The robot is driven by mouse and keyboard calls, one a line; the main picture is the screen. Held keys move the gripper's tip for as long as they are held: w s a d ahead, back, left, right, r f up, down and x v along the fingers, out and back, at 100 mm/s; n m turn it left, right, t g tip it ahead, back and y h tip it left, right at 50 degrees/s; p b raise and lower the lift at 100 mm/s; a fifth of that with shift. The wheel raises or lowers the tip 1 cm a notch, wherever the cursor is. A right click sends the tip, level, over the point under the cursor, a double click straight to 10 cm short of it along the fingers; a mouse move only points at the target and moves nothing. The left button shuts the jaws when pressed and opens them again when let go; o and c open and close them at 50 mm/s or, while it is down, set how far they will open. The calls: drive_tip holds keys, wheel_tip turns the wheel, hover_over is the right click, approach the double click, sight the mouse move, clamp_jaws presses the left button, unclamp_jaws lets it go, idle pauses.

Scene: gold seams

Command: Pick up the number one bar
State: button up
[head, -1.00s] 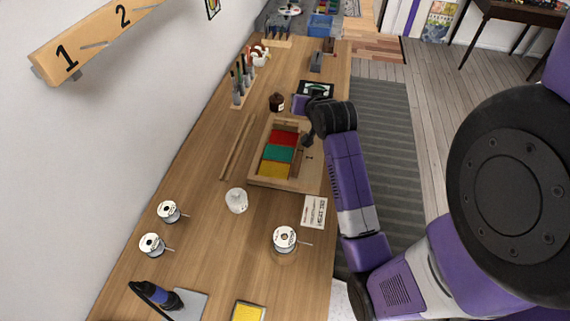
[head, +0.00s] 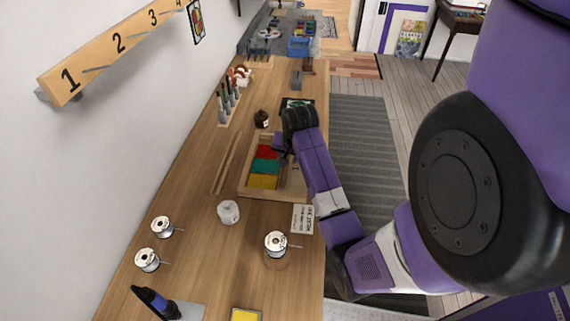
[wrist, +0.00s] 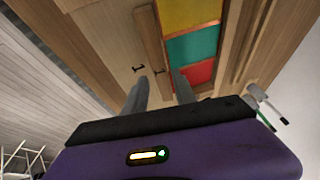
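A narrow wooden bar with a black number one near its end (wrist: 150,40) lies in the wooden tray (head: 262,195), beside the yellow, green and red blocks. Another number one is marked on the tray floor beside it in the wrist view. My gripper (wrist: 158,78) is open, its two fingers pointing toward the bar's marked end, one finger to each side of it. Nothing is held. In the head view my gripper (head: 283,150) hangs over the tray's right part and mostly hides the bar. How far the fingertips are above the bar cannot be told.
A yellow block (head: 263,181), green block (head: 265,166) and red block (head: 267,152) fill the tray's left part. A dark jar (head: 262,119), a white pot (head: 228,212) and wire spools (head: 275,243) stand around it. A numbered wooden rail (head: 110,48) is on the wall.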

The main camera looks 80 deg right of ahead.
drive_tip(key=shift+x, duration=1.65)
drive_tip(key=shift+d, duration=0.1)
clamp_jaws()
